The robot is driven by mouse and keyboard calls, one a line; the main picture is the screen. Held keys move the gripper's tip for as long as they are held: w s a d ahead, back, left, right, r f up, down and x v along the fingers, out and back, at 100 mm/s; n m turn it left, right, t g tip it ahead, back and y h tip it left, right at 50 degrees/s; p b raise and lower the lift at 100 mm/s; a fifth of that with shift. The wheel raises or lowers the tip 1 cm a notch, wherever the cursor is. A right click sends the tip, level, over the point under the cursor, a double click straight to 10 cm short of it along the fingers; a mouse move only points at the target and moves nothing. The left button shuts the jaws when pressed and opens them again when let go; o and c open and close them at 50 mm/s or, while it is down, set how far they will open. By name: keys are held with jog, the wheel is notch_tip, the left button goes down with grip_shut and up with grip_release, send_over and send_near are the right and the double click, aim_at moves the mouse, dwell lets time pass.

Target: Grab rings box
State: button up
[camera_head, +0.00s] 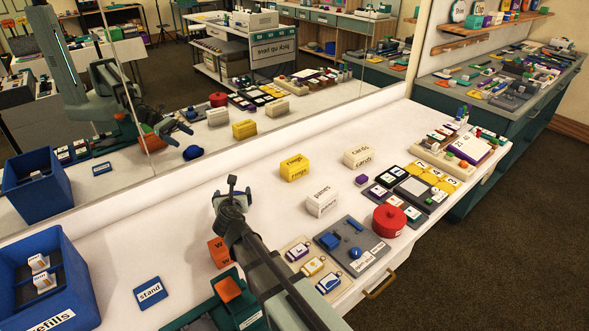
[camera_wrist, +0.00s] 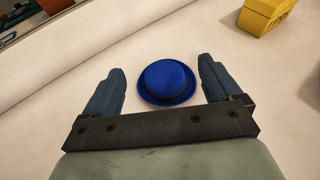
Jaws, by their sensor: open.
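The yellow rings box (camera_head: 294,168) stands on the white table near the mirror, lettered "rings". It also shows, cut off by the frame, at the top right of the wrist view (camera_wrist: 265,14). My gripper (camera_wrist: 160,68) is open and empty, pointing down over the table. In the head view my gripper (camera_head: 231,193) is left of the rings box and apart from it. A small blue hat (camera_wrist: 167,82) lies below, appearing between my fingers; nothing shows it gripped.
A white cards box (camera_head: 358,157) and another white lettered box (camera_head: 321,203) stand right of the rings box. A red lidded pot (camera_head: 388,220) is farther right. A large mirror (camera_head: 250,120) runs along the back edge. An orange block (camera_head: 219,252) is near my arm.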

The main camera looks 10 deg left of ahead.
notch_tip(320, 180, up, 14)
jog(key=r+m+g+h, duration=0.1)
jog(key=m+g+h, duration=0.3)
jog(key=m+g, duration=0.85)
send_over(294, 161)
jog(key=shift+g, duration=0.45)
jog(key=f, duration=1.3)
jog(key=shift+s+a+f, duration=0.2)
jog(key=shift+s+f, duration=0.05)
jog(key=shift+f, duration=0.15)
jog(key=shift+w+d+f, duration=0.1)
jog(key=shift+d+f, duration=0.05)
jog(key=shift+f, duration=1.2)
jog(key=shift+w+d+f, duration=0.1)
jog(key=shift+f, duration=1.2)
jog(key=shift+c, duration=0.3)
jog(key=c, duration=1.1)
